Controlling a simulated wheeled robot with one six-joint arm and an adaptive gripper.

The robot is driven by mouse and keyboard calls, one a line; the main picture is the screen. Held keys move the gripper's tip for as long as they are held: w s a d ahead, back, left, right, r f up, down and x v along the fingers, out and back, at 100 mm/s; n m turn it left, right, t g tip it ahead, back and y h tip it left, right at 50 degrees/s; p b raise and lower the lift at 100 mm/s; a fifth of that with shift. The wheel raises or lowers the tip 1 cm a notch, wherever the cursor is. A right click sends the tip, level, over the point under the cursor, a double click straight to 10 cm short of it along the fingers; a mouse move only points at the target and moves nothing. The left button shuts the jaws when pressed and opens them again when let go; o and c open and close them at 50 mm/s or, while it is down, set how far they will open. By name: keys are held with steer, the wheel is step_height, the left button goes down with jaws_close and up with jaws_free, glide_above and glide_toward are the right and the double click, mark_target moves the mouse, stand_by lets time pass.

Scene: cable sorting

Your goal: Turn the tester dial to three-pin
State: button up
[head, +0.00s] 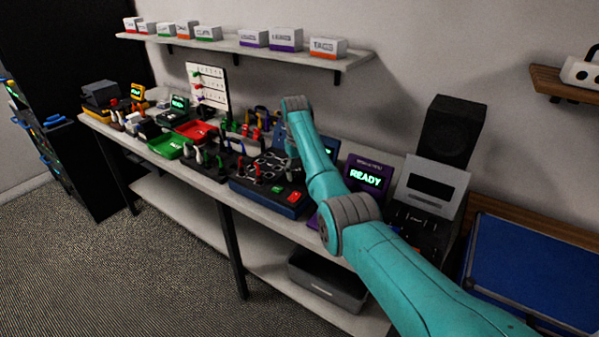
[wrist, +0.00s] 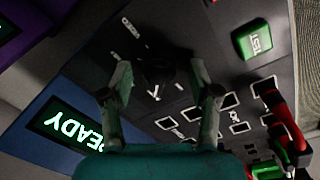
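The tester (head: 262,197) is a blue box with a black top panel on the bench, partly hidden behind my arm in the head view. In the wrist view its dark panel (wrist: 222,60) carries white markings and a green TEST button (wrist: 253,40). The dial (wrist: 158,68) is a dark, poorly lit shape between my fingertips, and its pointer setting cannot be read. My gripper (wrist: 160,76) is open, with one finger on each side of the dial. Contact cannot be made out. A screen (wrist: 68,128) reads READY in green.
A purple unit (head: 366,178) with a READY screen and a grey device (head: 431,186) stand right of the tester. Red and green connectors (wrist: 285,118) stand at the panel's right in the wrist view. Trays, including a green one (head: 165,146), crowd the bench's left. A shelf (head: 245,47) hangs above.

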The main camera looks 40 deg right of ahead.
mark_target(298, 174)
step_height(298, 174, up, 12)
steer(key=shift+a, duration=0.35)
steer(key=shift+w, duration=0.1)
stand_by(0.7)
